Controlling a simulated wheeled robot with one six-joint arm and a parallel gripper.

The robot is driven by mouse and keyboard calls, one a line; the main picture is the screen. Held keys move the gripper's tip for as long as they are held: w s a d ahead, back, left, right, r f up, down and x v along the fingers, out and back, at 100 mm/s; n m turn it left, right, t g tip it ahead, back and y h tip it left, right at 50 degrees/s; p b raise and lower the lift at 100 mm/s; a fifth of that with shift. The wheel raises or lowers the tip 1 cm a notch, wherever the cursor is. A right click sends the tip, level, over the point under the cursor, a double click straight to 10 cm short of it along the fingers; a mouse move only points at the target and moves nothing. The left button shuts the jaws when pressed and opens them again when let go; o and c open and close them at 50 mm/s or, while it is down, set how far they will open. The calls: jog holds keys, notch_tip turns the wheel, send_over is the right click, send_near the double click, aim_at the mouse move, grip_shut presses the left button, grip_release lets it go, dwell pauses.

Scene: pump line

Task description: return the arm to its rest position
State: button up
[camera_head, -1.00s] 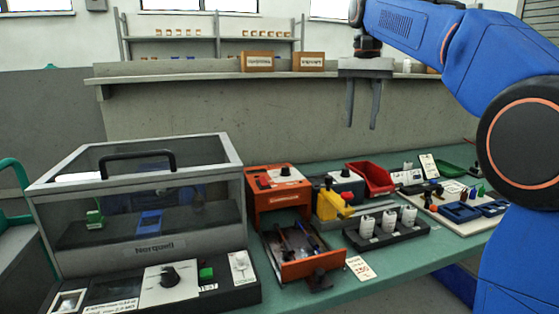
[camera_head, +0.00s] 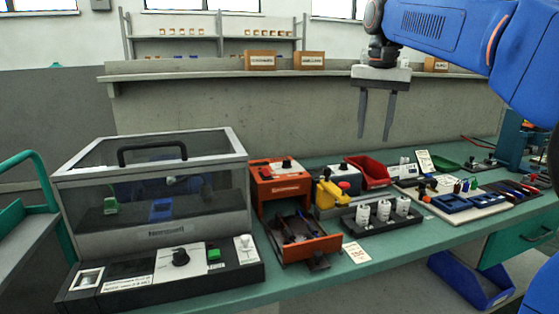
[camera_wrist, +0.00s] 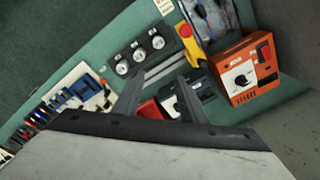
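My gripper (camera_head: 376,112) hangs from my blue arm at the upper right of the head view. Its two grey fingers point down and stand apart, with nothing between them. It is in the air above the back of the green bench (camera_head: 360,280), in front of the grey back panel. In the wrist view my gripper (camera_wrist: 158,92) also shows spread fingers. The bench things lie beyond them, and nothing is held.
On the bench stand a clear-lidded test box (camera_head: 150,200), an orange unit (camera_head: 280,182) with an open drawer (camera_head: 312,247), a black rack (camera_head: 358,220) with white cylinders, a red bin (camera_head: 372,172) and a tool board (camera_head: 440,206). A blue bin (camera_head: 470,280) sits below. The air around my gripper is clear.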

jog(key=s+d+f+n+t, duration=0.2)
jog(key=s+d+f, duration=0.1)
jog(key=s+f, duration=1.1)
jog(key=s+d+f+n+t, duration=0.2)
jog(key=s+f, duration=1.3)
jog(key=f, duration=0.2)
jog(key=shift+d+f+n, duration=0.4)
